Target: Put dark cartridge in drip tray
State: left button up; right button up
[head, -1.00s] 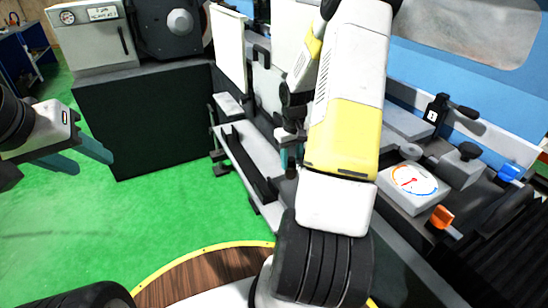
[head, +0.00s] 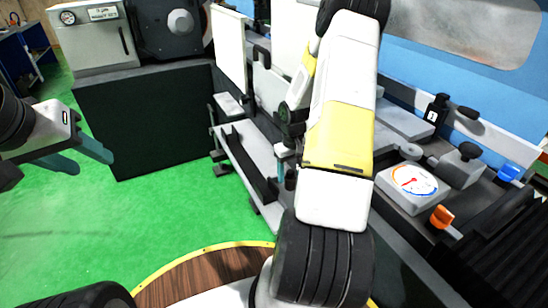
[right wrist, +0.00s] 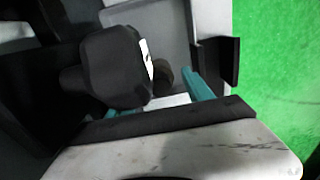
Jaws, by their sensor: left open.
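My left gripper (head: 92,160) hangs open and empty above the green floor at the left of the head view. My right gripper (head: 285,165) is low beside the machine front, largely hidden by my own arm. In the right wrist view its teal fingers (right wrist: 165,98) show apart, one mostly covered by a dark faceted block (right wrist: 115,65) with a white label. This block may be the dark cartridge; I cannot tell whether the fingers hold it. A long grey tray-like ledge (head: 234,152) with a dark inner strip runs along the machine front, probably the drip tray.
A white upright panel (head: 229,48) stands behind the ledge. A dial gauge (head: 413,184), an orange knob (head: 441,216) and a black lever clamp (head: 437,108) are on the machine at right. A dark cabinet (head: 145,120) stands at back left. Green floor is free at left.

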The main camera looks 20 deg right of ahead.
notch_tip(320, 180, up, 13)
jog(key=s+a+r+t, duration=0.1)
jog(key=s+a+r, duration=0.2)
jog(key=a+r, duration=0.3)
jog(key=s+a+r+t, duration=0.2)
jog(key=s+a+r, duration=0.15)
jog(key=r, duration=0.55)
jog(key=s+a+r+t+y, duration=0.2)
jog(key=s+a+r, duration=0.5)
jog(key=s, duration=0.6)
jog(key=a+t, duration=0.1)
jog(key=a, duration=0.1)
jog(key=shift+a+r, duration=0.2)
jog(key=shift+a, duration=0.15)
jog(key=shift+c, duration=0.5)
